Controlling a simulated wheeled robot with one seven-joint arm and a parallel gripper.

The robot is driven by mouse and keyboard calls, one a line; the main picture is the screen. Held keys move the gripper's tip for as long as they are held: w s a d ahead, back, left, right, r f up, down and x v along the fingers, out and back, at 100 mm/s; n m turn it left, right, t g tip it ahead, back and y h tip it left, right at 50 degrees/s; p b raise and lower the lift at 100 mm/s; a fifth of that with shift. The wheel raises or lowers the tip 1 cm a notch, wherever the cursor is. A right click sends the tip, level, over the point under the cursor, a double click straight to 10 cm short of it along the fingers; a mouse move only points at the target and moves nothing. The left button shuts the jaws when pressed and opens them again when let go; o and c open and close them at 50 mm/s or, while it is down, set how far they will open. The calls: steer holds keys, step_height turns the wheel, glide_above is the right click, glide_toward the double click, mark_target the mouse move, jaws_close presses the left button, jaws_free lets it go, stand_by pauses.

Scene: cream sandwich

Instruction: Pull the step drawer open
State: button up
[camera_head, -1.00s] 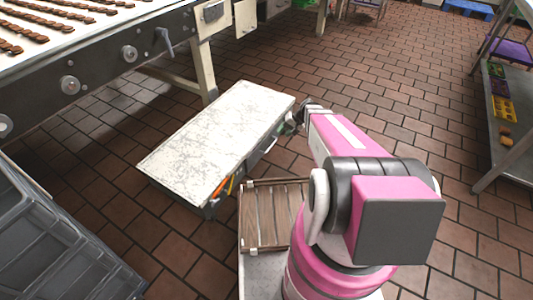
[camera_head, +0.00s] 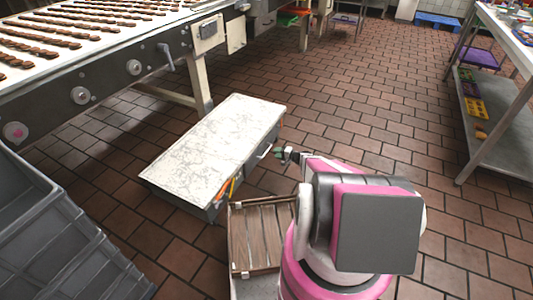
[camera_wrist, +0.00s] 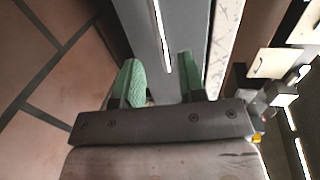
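The step (camera_head: 215,145) is a low grey box with a worn white top, standing on the tiled floor. Its long right side carries a pale bar handle (camera_head: 264,151). My gripper (camera_head: 282,154) is just right of that side, level with the handle. In the wrist view my gripper (camera_wrist: 159,70) is open, with two green-padded fingers apart. The silver handle (camera_wrist: 160,35) runs lengthwise in the gap between them in the picture, before the grey front (camera_wrist: 185,25). I cannot tell whether the fingers touch it. The drawer's seam is hard to make out.
Orange and green items (camera_head: 228,187) show at the step's near corner. A slatted wooden crate (camera_head: 262,235) sits beside my arm. A conveyor (camera_head: 110,65) stands behind left, grey crates (camera_head: 50,235) at left, a shelf table (camera_head: 505,130) at right.

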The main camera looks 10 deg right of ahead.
mark_target(267, 151)
steer(key=x, duration=0.7)
steer(key=shift+w+a, duration=0.2)
steer(key=shift+a, duration=0.1)
jaws_close()
